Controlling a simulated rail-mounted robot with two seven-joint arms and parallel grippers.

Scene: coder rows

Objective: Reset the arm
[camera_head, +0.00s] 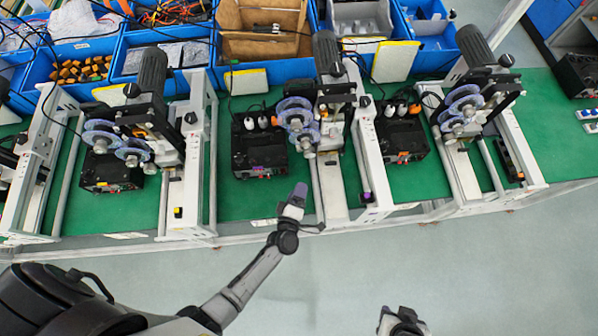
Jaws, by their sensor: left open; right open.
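My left arm reaches in from the lower left, and my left gripper (297,195) is at the front edge of the green workbench (250,202), near the middle coder station. Its jaws are open and small in the picture; I see nothing held. My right gripper (402,318) is low at the bottom edge, over the grey floor and clear of the bench. It is open, and most of its arm is out of view.
Coder machines with blue-violet reels stand in a row, at left (120,143), middle (297,116) and right (462,108). Black control boxes (258,151) sit between white frames (197,160). Blue bins (68,50) line the back. The floor (480,270) at lower right is clear.

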